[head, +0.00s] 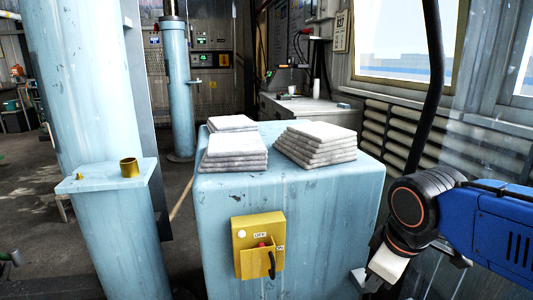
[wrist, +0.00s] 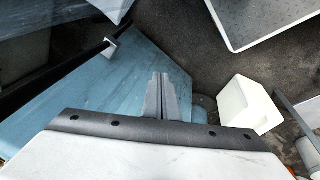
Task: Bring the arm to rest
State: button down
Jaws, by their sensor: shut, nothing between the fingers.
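My gripper (wrist: 161,80) shows in the wrist view as two grey fingers pressed together, with nothing between them. They point over a light blue surface below. In the head view my blue and black arm is at the right edge, bent downward beside the light blue cabinet (head: 220,215).
Stacked grey-white slabs (head: 315,148) lie on the cabinet, and a yellow switch box (head: 258,245) is on its front. A blue column (head: 85,100) with a ledge and brass cup (head: 129,167) stands left. A white block (wrist: 240,104) is right of the fingers.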

jog(key=s+d+f+m+t, duration=0.1)
jog(key=s+d+f+m, duration=0.3)
jog(key=m, duration=0.5)
jog(key=shift+s+d, duration=0.25)
jog(key=shift+d, duration=0.85)
